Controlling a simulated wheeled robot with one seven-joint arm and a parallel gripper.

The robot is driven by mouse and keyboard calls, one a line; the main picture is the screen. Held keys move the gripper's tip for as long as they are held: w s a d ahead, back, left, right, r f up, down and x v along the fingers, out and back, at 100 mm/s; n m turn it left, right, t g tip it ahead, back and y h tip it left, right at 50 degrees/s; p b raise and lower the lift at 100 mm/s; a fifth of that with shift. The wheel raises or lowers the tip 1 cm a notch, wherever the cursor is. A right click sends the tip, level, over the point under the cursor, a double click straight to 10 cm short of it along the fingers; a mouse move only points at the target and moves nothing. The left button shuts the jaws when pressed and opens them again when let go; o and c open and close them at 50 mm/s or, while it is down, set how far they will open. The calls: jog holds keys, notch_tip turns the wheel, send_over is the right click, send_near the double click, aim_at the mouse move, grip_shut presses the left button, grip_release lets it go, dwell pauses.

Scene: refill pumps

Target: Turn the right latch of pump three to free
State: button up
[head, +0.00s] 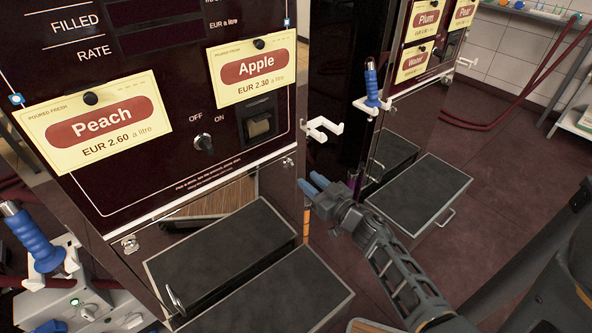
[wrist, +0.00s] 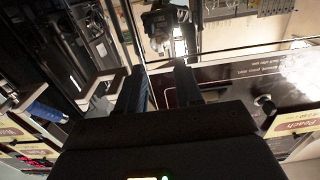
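The near pump (head: 150,170) has a dark red front with Peach and Apple cards; no pump number is readable. A small metal latch (head: 288,161) sits at the right end of its lower front edge, and another latch (head: 129,243) at the left end. I cannot tell which way either latch is turned. My gripper (head: 314,185) is just right of and below the right latch, apart from it in the picture. In the wrist view its two dark fingers (wrist: 160,88) are spread with nothing held between them. The right latch is not clearly made out there.
An empty white hook (head: 322,129) sticks out from the near pump's right side. Black-topped steps (head: 222,253) stand below its front. A second pump with a blue nozzle (head: 371,85) stands behind to the right. Another blue nozzle (head: 30,237) hangs at left. Open floor (head: 500,165) lies right.

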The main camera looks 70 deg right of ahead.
aim_at(293, 167)
jog(key=x, duration=0.6)
jog(key=shift+w+d, duration=0.15)
jog(key=shift+w, duration=0.2)
jog(key=shift+c, duration=0.2)
grip_shut()
